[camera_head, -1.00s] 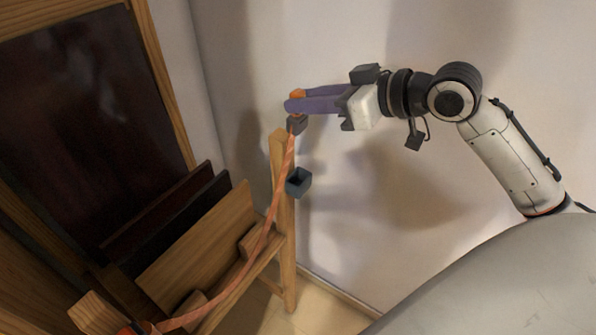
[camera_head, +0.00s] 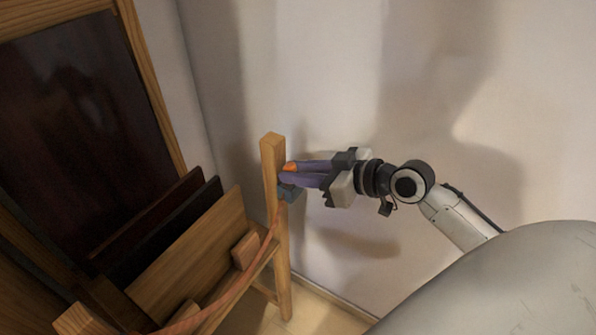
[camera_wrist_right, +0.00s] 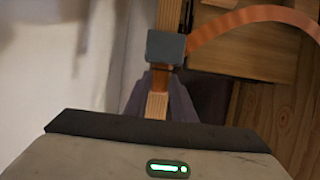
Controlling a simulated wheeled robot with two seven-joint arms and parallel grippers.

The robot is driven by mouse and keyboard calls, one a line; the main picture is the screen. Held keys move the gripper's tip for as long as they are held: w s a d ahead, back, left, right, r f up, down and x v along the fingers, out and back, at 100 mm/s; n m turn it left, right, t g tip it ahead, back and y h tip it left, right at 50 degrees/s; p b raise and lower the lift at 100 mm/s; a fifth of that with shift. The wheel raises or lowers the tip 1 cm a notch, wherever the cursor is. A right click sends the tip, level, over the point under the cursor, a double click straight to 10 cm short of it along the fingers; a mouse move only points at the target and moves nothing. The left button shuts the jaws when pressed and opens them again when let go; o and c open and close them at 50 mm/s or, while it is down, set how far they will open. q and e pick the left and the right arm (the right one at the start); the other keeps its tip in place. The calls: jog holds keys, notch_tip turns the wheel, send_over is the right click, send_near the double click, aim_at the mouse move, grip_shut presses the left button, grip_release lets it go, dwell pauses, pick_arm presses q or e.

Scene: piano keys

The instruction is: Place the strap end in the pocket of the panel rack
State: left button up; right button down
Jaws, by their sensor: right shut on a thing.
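The panel rack (camera_head: 274,185) is a wooden frame whose upright post stands left of my right gripper. A blue-grey pocket (camera_head: 290,193) sits on the post's right side, partly covered by the fingers. My right gripper (camera_head: 289,174) has purple fingers shut on the orange strap end, right at the pocket. The orange strap (camera_head: 235,283) hangs from there, sagging down to the lower left. In the right wrist view a grey block (camera_wrist_right: 165,48) lies just beyond the fingertips, with the strap (camera_wrist_right: 250,16) curving right. I cannot tell whether the strap end is inside the pocket. My left gripper is not in view.
Dark panels (camera_head: 165,235) and a light wooden panel (camera_head: 195,250) lean in the rack. A wooden block (camera_head: 245,250) sits on its lower rail. A white wall (camera_head: 340,80) stands close behind.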

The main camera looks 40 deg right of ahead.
jog(key=shift+f, duration=0.1)
jog(key=c, duration=1.5)
grip_release()
